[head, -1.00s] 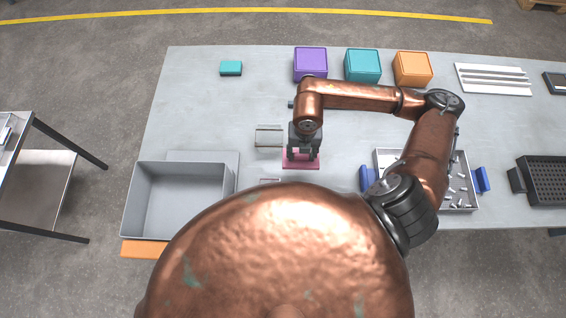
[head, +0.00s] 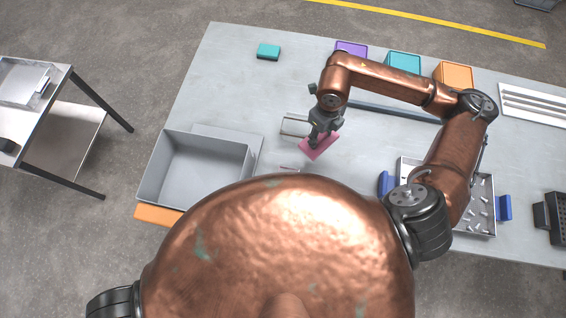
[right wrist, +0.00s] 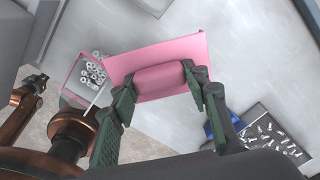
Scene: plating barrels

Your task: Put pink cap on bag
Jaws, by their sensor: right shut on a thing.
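The pink cap (head: 318,149) is a flat pink plate with a raised block on it. My right gripper (head: 316,140) is shut on that block and holds the cap tilted, over the middle of the table. In the right wrist view the cap (right wrist: 190,55) shows between the two fingers (right wrist: 160,77). A clear, pink-edged container (right wrist: 88,75) with several small pale parts in it shows beyond the cap's left edge there; I cannot tell whether it is the bag.
A grey bin (head: 195,170) stands at the table's left. A tray of small metal parts (head: 480,205) is at the right. Purple (head: 350,47), teal (head: 404,62) and orange (head: 455,73) boxes line the back.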

